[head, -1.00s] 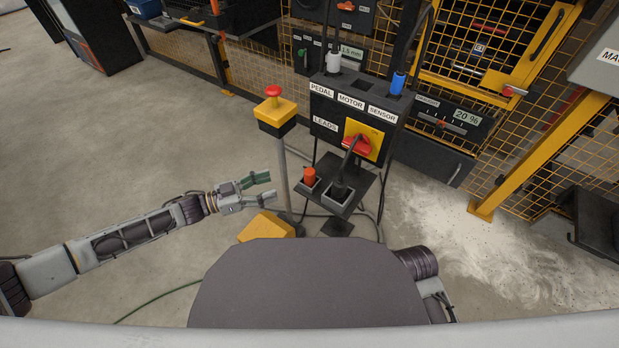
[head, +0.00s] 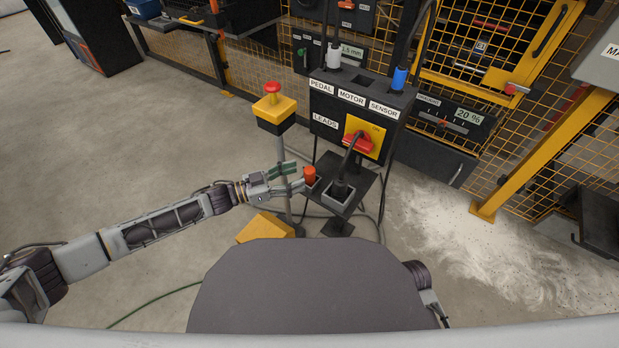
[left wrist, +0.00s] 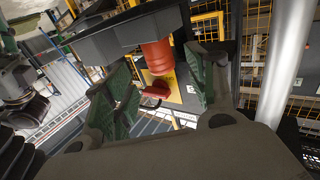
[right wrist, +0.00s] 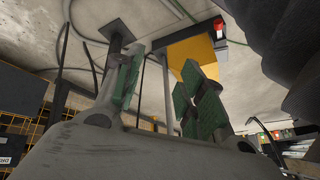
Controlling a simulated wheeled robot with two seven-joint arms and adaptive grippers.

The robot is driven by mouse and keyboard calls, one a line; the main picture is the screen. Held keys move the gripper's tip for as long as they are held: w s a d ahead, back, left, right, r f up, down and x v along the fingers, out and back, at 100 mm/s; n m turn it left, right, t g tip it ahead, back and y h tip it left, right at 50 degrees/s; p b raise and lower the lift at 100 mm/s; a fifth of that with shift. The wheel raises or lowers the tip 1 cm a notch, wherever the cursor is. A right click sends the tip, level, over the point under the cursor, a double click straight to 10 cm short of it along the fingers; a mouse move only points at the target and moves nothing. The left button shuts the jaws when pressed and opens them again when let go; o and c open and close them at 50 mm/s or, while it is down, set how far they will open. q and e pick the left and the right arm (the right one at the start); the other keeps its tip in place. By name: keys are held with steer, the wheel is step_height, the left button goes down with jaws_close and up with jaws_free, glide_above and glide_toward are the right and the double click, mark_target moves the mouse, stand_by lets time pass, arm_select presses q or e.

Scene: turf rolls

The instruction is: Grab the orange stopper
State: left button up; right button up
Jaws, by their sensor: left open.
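The orange stopper (head: 310,174) stands upright in a small grey socket on the left side of the dark shelf (head: 358,190). My left gripper (head: 294,176) is open just left of the stopper, its green-padded fingers pointing towards it. In the left wrist view the stopper (left wrist: 158,56) shows between and beyond the spread fingers of the left gripper (left wrist: 165,90), and the view is turned over. I see no grip on it. My right gripper (right wrist: 160,95) is open and empty in the right wrist view; it is not clear in the head view.
A black plug with a cable (head: 341,188) sits in the socket right of the stopper. Behind is the labelled control box (head: 350,115) with a red-handled switch (head: 357,143). A yellow post box with a red button (head: 273,110) stands behind the left gripper.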

mark_target(309, 170)
steer(key=shift+w+r, duration=0.15)
steer(key=shift+r, duration=0.1)
arm_select(q)
steer(key=shift+w+d, duration=0.15)
steer(key=shift+d, duration=0.25)
steer(key=b+x, duration=0.2)
steer(key=x, duration=0.1)
steer(key=shift+w+d, duration=0.3)
steer(key=shift+d, duration=0.3)
steer(key=shift+r, duration=0.1)
arm_select(e)
steer(key=shift+t+y, duration=0.3)
steer(key=shift+t, duration=0.2)
steer(key=f, duration=0.3)
steer(key=a+f, duration=0.1)
steer(key=shift+w+f, duration=0.1)
steer(key=shift+f, duration=0.3)
arm_select(q)
steer(key=c, duration=1.1)
